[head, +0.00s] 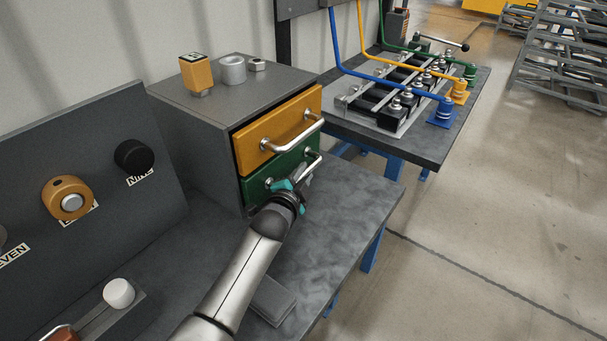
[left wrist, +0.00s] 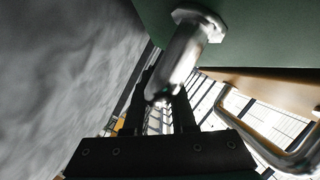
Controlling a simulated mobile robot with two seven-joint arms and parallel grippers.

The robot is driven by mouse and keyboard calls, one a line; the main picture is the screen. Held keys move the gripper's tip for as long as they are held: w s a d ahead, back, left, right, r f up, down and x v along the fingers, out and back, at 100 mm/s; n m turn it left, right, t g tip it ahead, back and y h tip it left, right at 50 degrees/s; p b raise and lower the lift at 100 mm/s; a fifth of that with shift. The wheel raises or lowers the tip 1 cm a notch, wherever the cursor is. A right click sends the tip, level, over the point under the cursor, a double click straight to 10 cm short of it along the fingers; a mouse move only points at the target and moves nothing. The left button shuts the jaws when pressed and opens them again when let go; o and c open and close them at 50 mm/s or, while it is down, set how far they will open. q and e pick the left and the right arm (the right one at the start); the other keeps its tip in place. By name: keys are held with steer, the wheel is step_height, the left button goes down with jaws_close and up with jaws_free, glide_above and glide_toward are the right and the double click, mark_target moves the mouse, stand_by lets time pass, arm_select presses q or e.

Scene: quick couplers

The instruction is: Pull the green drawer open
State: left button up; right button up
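The green drawer (head: 282,168) is the lower drawer of a grey cabinet (head: 205,135), under an orange drawer (head: 270,128). Its front looks about level with the orange one. Its metal handle (head: 314,159) is partly hidden by my left gripper (head: 300,178). In the left wrist view, the green front (left wrist: 265,45) fills the top and the handle (left wrist: 182,55) runs down between my two dark fingers (left wrist: 163,105). The fingers stand close on both sides of the bar and look shut on it. My right gripper is in neither view.
An orange block (head: 196,75), a grey ring (head: 232,70) and a nut (head: 257,65) stand on the cabinet. A knob panel (head: 85,180) stands at left. Another table (head: 430,145) holds hoses and couplers.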

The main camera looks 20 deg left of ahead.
arm_select(q)
jaws_close()
stand_by(0.9)
